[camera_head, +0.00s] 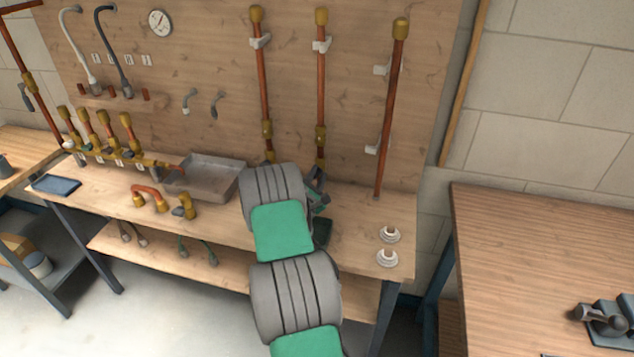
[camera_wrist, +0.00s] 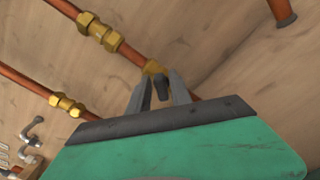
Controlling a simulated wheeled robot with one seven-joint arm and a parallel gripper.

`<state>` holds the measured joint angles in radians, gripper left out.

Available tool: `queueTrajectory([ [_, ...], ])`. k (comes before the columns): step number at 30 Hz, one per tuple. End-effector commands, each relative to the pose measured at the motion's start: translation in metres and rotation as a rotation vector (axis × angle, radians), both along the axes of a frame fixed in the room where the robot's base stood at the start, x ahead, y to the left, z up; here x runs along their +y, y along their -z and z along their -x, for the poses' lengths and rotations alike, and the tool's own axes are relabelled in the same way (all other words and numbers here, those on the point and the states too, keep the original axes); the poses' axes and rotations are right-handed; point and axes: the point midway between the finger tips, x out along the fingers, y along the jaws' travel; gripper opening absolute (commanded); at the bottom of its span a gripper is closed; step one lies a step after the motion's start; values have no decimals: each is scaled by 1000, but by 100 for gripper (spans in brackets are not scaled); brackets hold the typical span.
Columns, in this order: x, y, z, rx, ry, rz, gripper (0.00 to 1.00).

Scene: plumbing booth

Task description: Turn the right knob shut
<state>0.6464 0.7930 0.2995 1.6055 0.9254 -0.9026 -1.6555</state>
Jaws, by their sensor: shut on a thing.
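A small dark knob (camera_wrist: 161,88) sits on a brass valve (camera_wrist: 153,67) at the low end of a copper pipe, in the wrist view. My gripper (camera_wrist: 160,92) has one grey finger on each side of this knob and is shut on it. In the head view my gripper (camera_head: 318,184) is at the foot of the middle copper pipe (camera_head: 320,85), at the board. My arm hides most of the valve and knob there. The left copper pipe (camera_head: 264,85) ends in brass just behind my arm.
A third copper pipe (camera_head: 391,120) stands to the right. A grey tray (camera_head: 205,178) and a copper elbow piece (camera_head: 150,193) lie left on the bench. Two white fittings (camera_head: 388,257) stand at the bench's right end. A separate wooden table (camera_head: 545,240) is further right.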

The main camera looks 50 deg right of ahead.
Motion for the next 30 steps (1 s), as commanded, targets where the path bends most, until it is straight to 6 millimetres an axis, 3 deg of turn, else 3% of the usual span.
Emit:
queueTrajectory([
  [18,-1,10,4,-531,0,-227,0],
  [30,-1,11,4,-766,1,-330,0],
])
